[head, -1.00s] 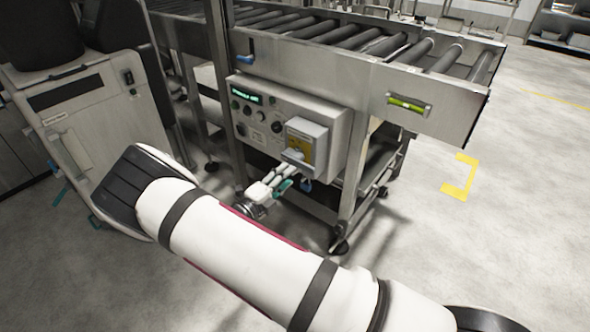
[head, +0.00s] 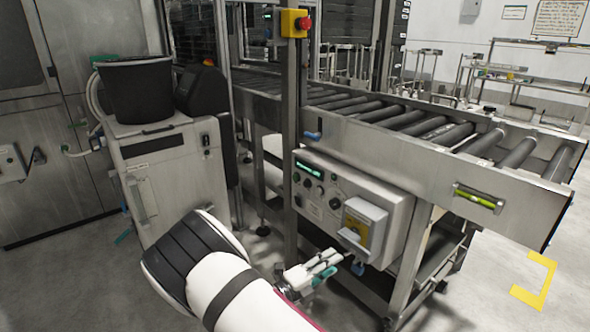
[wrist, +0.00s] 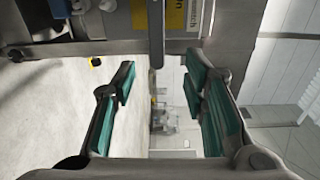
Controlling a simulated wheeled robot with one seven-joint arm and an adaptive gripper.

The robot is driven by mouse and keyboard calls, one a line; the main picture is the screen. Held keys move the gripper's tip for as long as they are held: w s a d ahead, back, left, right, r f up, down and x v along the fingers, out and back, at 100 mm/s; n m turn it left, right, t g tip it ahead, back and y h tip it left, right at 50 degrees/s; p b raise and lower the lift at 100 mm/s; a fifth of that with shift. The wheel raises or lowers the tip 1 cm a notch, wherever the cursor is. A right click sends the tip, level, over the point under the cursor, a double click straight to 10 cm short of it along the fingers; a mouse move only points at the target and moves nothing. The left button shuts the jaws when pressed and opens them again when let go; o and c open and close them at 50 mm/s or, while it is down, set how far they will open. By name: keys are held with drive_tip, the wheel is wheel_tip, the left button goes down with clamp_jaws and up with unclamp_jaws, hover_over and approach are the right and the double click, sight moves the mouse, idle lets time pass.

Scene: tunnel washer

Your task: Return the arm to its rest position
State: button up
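My gripper (head: 322,268) is just below and left of the grey switch box with a yellow label (head: 362,226) on the conveyor's control panel (head: 322,195). In the wrist view my gripper (wrist: 165,105) has its two teal-padded fingers spread apart, with nothing held between them. The yellow-labelled box (wrist: 172,15) shows at the top of the wrist view, beyond the fingers. I cannot tell the exact gap between gripper and box. My white arm comes in from the bottom of the head view.
The roller conveyor (head: 400,140) runs across the right, its frame close to my gripper. A red emergency button (head: 304,23) sits on its post. A grey cabinet (head: 180,170) bearing a black bucket (head: 138,92) stands left. Floor at the lower left is clear.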

drive_tip(key=s+d+r+m+g+y, duration=0.3)
drive_tip(key=s+d+r+m+g, duration=0.4)
drive_tip(key=r+m, duration=0.4)
drive_tip(key=s+d+r+m+g+y, duration=0.2)
drive_tip(key=s+d+r+m+g, duration=0.35)
drive_tip(key=s+r+m, duration=0.55)
drive_tip(key=s+a+r+m+t+y, duration=0.25)
drive_tip(key=s+m+y, duration=0.25)
drive_tip(key=s+m, duration=0.6)
drive_tip(key=s+a+r+m+t+y, duration=0.1)
drive_tip(key=s+a+r+m+y, duration=0.3)
drive_tip(key=s+m, duration=0.75)
wheel_tip(320, 180, up, 19)
drive_tip(key=s+d+n+t+p, duration=0.1)
drive_tip(key=n+t+p, duration=0.1)
drive_tip(key=p, duration=1.6)
drive_tip(key=shift+s+t+y, duration=0.2)
drive_tip(key=shift+t+y, duration=0.2)
drive_tip(key=shift+t, duration=0.2)
